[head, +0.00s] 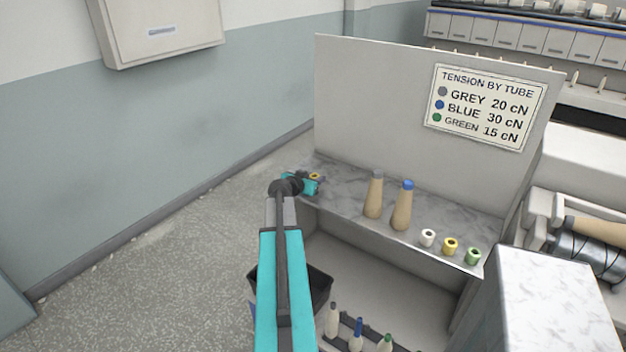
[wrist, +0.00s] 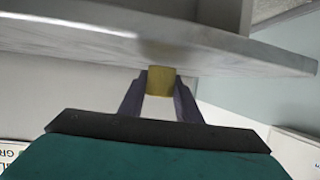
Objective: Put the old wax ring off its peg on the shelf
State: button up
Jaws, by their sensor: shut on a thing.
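My gripper (head: 314,177) is at the far left end of the grey marbled shelf (head: 335,185). It is shut on a small yellow ring, the wax ring (head: 315,176), which also shows between the two dark fingertips in the wrist view (wrist: 161,81). In the wrist view the ring is close to the slab (wrist: 235,52), with a soft shadow beside it. I cannot tell whether it touches the slab. The peg is not clearly visible in either view.
Two tan cones, grey-tipped (head: 374,195) and blue-tipped (head: 403,207), stand mid-shelf. White (head: 428,238), yellow (head: 450,246) and green (head: 473,257) rings sit at its right end. A back panel (head: 370,100) rises behind. A dark bin (head: 318,285) and several cones (head: 333,322) are below.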

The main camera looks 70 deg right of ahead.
jog(key=shift+w+f, duration=0.15)
jog(key=shift+f, duration=0.15)
jog(key=shift+f, duration=0.1)
jog(key=o, duration=1)
jog(key=shift+r, duration=0.2)
jog(key=shift+a+r, duration=0.1)
jog(key=shift+a, duration=0.5)
jog(key=shift+b+v, duration=1.6)
jog(key=shift+v, duration=3.85)
